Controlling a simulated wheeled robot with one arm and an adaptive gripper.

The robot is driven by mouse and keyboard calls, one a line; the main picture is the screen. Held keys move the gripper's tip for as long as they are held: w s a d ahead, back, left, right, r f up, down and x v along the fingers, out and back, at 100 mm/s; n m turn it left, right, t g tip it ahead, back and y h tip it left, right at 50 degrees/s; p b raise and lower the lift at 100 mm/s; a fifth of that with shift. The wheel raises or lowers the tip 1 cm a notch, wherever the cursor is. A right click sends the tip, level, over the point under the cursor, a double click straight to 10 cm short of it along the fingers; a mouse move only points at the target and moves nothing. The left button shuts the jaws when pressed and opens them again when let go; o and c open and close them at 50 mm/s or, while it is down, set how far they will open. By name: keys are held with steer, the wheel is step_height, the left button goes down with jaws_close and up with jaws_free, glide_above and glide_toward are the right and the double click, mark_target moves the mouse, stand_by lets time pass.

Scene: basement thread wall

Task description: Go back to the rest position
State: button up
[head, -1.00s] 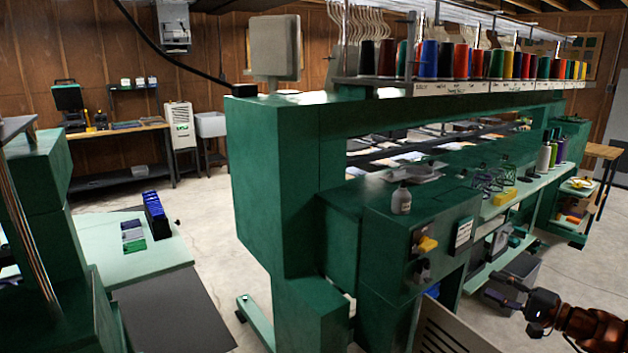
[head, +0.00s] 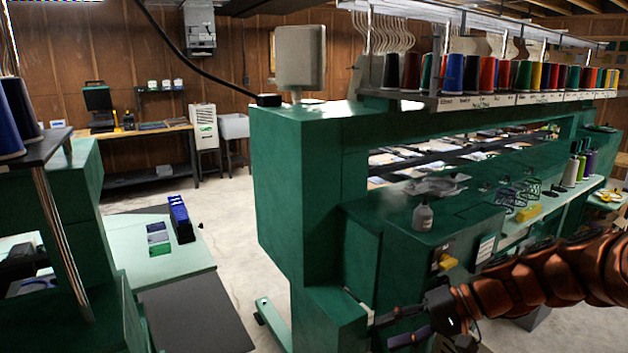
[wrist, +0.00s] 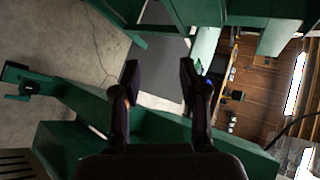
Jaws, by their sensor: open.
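My gripper (head: 396,328) is in the lower right of the head view, at the end of my copper-coloured arm. It is in front of the lower part of the large green embroidery machine (head: 283,190). In the wrist view my gripper (wrist: 158,78) has its two dark fingers apart with nothing between them. Past the fingers the wrist view shows the green machine frame (wrist: 75,100), the dark mat (wrist: 160,50) and the concrete floor (wrist: 65,40).
A rack of thread cones (head: 487,73) tops the green machine. Another green machine (head: 62,205) with a pale table (head: 185,255) is at left. A workbench (head: 140,132) is against the back wall. Floor (head: 235,225) between is clear.

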steer(key=s+a+n+g+h+p, duration=0.1)
steer(key=s+a+g+h, duration=0.15)
steer(key=s, duration=0.55)
steer(key=s+a+n+g+h+p, duration=0.15)
steer(key=s+h, duration=0.25)
steer(key=s, duration=0.4)
steer(key=s+d+t+h+p, duration=0.1)
steer(key=s+d+h+p, duration=0.1)
steer(key=s+d+h, duration=0.3)
steer(key=s+d, duration=0.2)
steer(key=s, duration=0.2)
steer(key=shift+s+d+f, duration=0.25)
steer(key=shift+s+d, duration=0.1)
steer(key=shift+s, duration=0.05)
